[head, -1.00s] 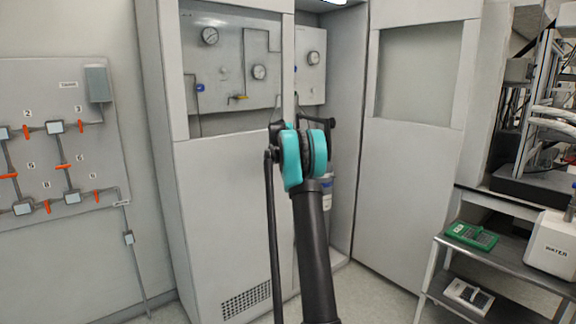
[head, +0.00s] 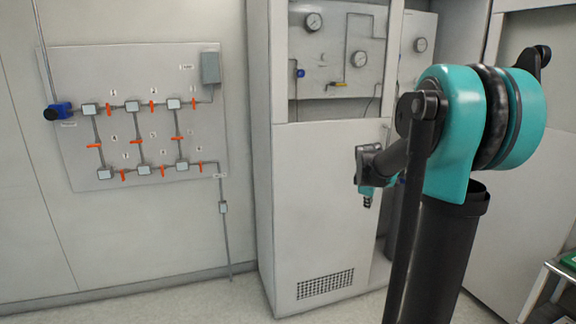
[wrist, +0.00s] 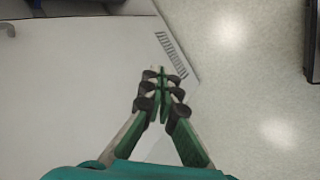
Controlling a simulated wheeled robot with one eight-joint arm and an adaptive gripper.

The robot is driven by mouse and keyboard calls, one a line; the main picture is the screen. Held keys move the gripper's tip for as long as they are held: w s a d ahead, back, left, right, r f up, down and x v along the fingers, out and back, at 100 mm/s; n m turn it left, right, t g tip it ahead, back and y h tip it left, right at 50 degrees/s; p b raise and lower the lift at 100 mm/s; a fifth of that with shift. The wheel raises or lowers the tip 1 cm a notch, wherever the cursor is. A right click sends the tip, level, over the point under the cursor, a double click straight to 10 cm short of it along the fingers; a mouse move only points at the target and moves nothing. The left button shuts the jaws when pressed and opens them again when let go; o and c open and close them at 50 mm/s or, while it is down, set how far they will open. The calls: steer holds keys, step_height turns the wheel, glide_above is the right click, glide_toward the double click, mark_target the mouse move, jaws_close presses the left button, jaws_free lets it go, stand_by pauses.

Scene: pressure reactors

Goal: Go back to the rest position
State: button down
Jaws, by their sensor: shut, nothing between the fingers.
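My gripper (wrist: 160,78) is in the wrist view, with its green and dark fingers brought together at the tips and nothing between them. It hangs in free space in front of the pale cabinet, near the cabinet's vent slots and the floor. In the head view my teal and black arm fills the right side, with its elbow raised and its forearm reaching away in front of the cabinet (head: 318,215). The fingers are not clear in the head view; the arm hides part of the cabinet's right side.
A wall panel (head: 75,68) with orange-handled valves is on the left. Gauges and a yellow-handled valve (head: 338,84) sit in the cabinet's upper opening. A cart (head: 548,290) with a green item is cut off at lower right. Floor (head: 190,306) shows clear at lower left.

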steer(key=s+a+f+m+y, duration=0.1)
steer(key=s+a+f+m, duration=0.2)
steer(key=s, duration=0.7)
steer(key=s+a+f+m, duration=0.3)
steer(key=s+f, duration=0.4)
steer(key=s, duration=0.3)
steer(key=s+a+f+m+g+y, duration=0.1)
steer(key=s+a+f+m, duration=0.2)
steer(key=s, duration=0.7)
step_height(320, 180, down, 2)
steer(key=m, duration=0.2)
steer(key=shift+s+a+m+y, duration=0.3)
steer(key=shift+s, duration=0.05)
